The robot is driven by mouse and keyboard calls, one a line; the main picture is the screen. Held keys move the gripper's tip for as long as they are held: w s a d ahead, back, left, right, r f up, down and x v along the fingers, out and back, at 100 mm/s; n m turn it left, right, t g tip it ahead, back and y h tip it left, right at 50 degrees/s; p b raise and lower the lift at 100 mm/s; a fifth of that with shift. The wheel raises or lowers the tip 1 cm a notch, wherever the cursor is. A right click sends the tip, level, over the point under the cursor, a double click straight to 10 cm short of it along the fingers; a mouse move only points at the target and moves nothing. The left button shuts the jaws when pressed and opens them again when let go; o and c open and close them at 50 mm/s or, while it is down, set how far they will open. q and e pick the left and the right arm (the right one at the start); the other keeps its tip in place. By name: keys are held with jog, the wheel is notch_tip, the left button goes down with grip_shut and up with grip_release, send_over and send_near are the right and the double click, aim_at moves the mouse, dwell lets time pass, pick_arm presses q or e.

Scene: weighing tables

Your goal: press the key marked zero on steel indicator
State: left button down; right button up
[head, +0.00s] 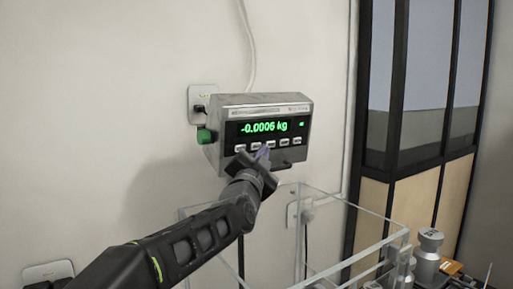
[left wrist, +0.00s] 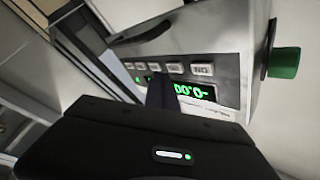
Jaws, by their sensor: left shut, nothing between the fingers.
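The steel indicator (head: 222,116) is on the wall in the head view, with a green display reading -0.0006 kg and a row of several light keys (head: 284,142) below it. My left gripper (head: 265,152) is shut and empty, its tips at the key row near the middle keys. It hides part of that row. I cannot tell whether the tips touch a key. In the left wrist view the indicator (left wrist: 225,60) appears turned over, with its keys (left wrist: 174,68) beside the dark fingers (left wrist: 160,92). My right gripper is not in view.
A green knob (head: 204,136) sticks out of the indicator's left side. A clear glass enclosure (head: 330,200) stands below it to the right. Metal weights (head: 429,245) stand at the lower right. Wall sockets and cables are around the indicator.

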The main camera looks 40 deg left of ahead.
pick_arm(q)
jog(key=shift+a, duration=0.15)
dwell(0.7)
jog(key=shift+w+a, duration=0.15)
jog(key=shift+a, duration=0.1)
jog(key=shift+a+r+b, duration=0.15)
jog(key=shift+a+b, duration=0.15)
jog(key=shift+a, duration=0.05)
dwell(0.6)
dwell(0.4)
jog(key=shift+d, duration=0.7)
jog(key=shift+d, duration=0.15)
jog(key=d, duration=0.1)
jog(key=s+d+p, duration=0.1)
jog(key=d, duration=0.1)
jog(key=d+f, duration=0.1)
jog(key=shift+s+d+p, duration=0.25)
jog(key=shift+s+p, duration=0.05)
jog(key=shift+s, duration=0.05)
jog(key=shift+f, duration=0.1)
dwell(0.6)
